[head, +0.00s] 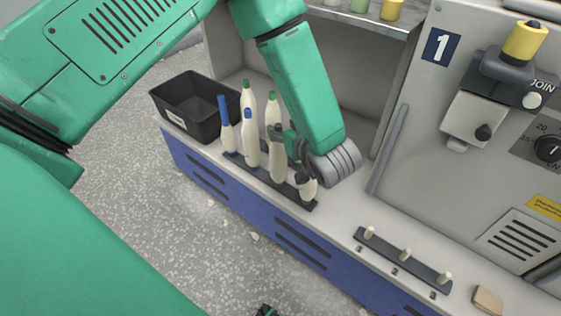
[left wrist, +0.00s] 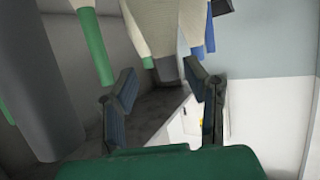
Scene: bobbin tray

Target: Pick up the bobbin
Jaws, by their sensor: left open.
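Several cream bobbins with blue, green or grey tops stand upright on a dark narrow tray (head: 262,177). My left gripper (head: 284,138) is at the row's right part, close to a grey-topped bobbin (head: 277,165); its fingers are mostly hidden in the head view. In the left wrist view my left gripper (left wrist: 164,95) is open, and a cream bobbin with a grey end (left wrist: 165,35) shows ahead between its fingers. I cannot tell whether they touch. Green and blue ends show beside it. A small dark and green piece at the head view's bottom edge may be my right gripper (head: 266,311).
A black bin (head: 198,122) stands left of the bobbins. The grey machine wall (head: 430,120) with its knob is at the right. A second dark strip with short pegs (head: 400,262) and a tan block (head: 488,299) lie on the ledge at the lower right.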

